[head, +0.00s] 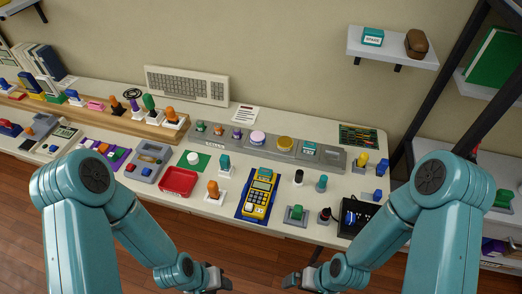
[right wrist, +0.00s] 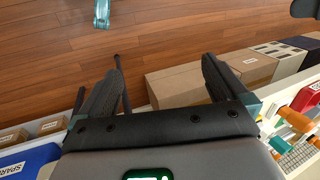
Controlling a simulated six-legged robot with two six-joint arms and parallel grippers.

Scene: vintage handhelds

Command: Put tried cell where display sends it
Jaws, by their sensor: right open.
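A yellow handheld (head: 260,190) with a small greenish display and a keypad lies on a blue mat (head: 242,210) at the middle front of the table. The display is too small to read. A white-and-black upright piece (head: 298,177) and a teal one (head: 321,184) stand to its right; I cannot tell whether either is the tried cell. My left gripper (head: 216,280) is low in front of the table, its jaws too small to judge. My right gripper (head: 300,281) is also in front of the table, open and empty in the right wrist view (right wrist: 160,85).
A red tray (head: 165,181), a green mat (head: 205,161) and an orange piece on a white base (head: 213,190) lie left of the handheld. A long grey panel (head: 225,143) with several parts lies behind. A black box (head: 372,205) is at right. Floor before the table is clear.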

